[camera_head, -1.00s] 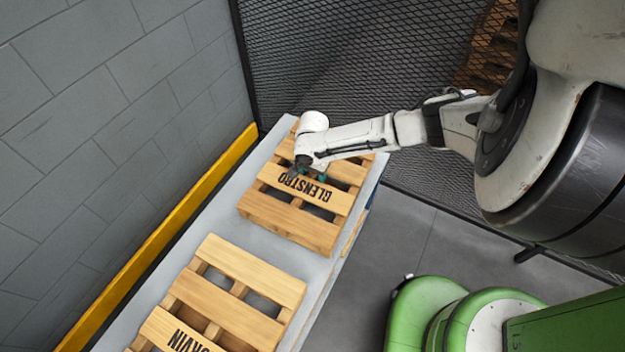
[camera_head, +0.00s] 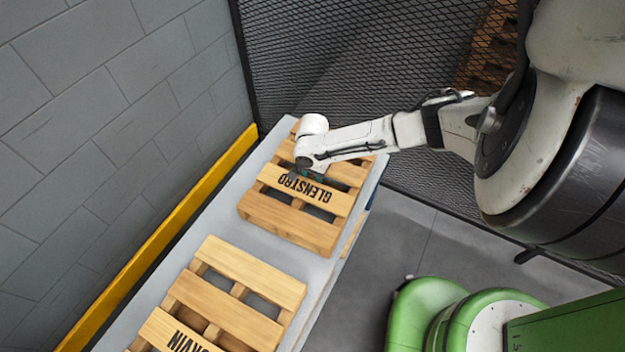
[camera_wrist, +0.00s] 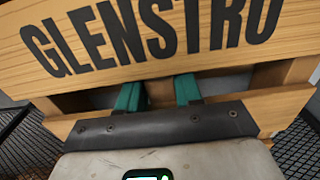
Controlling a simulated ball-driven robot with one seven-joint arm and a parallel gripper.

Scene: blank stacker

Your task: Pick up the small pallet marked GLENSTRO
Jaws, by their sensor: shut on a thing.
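The small wooden pallet marked GLENSTRO (camera_head: 290,226) lies flat on the far part of a grey shelf top (camera_head: 225,225) in the head view. Its printed board (camera_wrist: 150,38) fills the top of the wrist view. My gripper (camera_wrist: 160,92) has two green fingers that reach down at the edge of that board and are shut on the pallet. The fingertips are hidden behind the wood. In the head view my wrist hides part of the pallet, and my gripper (camera_head: 312,172) shows only a little beneath it.
A yellow rail (camera_head: 170,225) and a grey block wall (camera_head: 100,130) run along the left. A dark mesh fence (camera_head: 350,70) stands behind. Bare floor (camera_head: 390,255) shows at right.

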